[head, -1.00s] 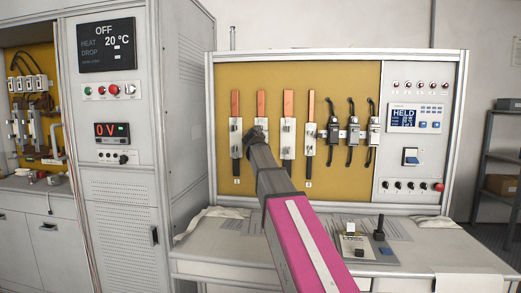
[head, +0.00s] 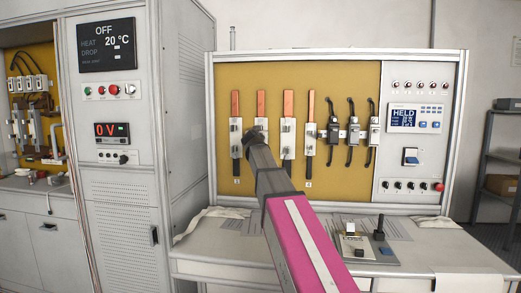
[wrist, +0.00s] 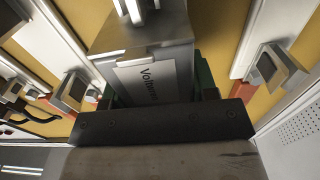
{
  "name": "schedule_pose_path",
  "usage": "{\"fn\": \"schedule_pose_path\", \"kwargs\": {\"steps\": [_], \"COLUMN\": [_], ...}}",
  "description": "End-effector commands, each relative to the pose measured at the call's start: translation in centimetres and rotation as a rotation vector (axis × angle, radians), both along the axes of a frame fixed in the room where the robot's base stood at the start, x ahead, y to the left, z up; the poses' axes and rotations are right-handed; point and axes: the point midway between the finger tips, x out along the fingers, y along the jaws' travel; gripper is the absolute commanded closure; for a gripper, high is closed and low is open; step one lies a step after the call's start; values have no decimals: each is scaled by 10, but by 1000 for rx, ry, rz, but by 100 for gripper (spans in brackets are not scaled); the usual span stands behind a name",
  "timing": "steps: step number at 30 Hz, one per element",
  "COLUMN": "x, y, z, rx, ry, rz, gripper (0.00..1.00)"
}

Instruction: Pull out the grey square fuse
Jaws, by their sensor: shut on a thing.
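The grey square fuse (wrist: 152,78) shows in the wrist view as a grey block with a white label that seems to begin "Voltw". Green pads of my gripper lie on both sides of it, and the gripper is shut on it. A bright metal piece stands beyond its top end. In the head view my gripper (head: 257,137) is at the second copper strip (head: 261,103) from the left on the yellow board (head: 225,80). It hides most of the fuse there, so I cannot tell whether the fuse is seated in its clips.
White fuse positions with copper strips stand on either side, one at left (head: 236,138) and others (head: 287,139) at right. Black-cabled units (head: 352,131) are further right.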

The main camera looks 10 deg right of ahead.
Motion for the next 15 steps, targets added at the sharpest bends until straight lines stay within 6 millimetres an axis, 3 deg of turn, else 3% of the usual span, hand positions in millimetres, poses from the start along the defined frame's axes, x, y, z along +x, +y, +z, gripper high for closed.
{"fn": "schedule_pose_path", "kwargs": {"steps": [15], "x": [-17], "y": [5], "z": [1], "rx": [-2], "ry": [-2], "rz": [1], "gripper": [85]}}
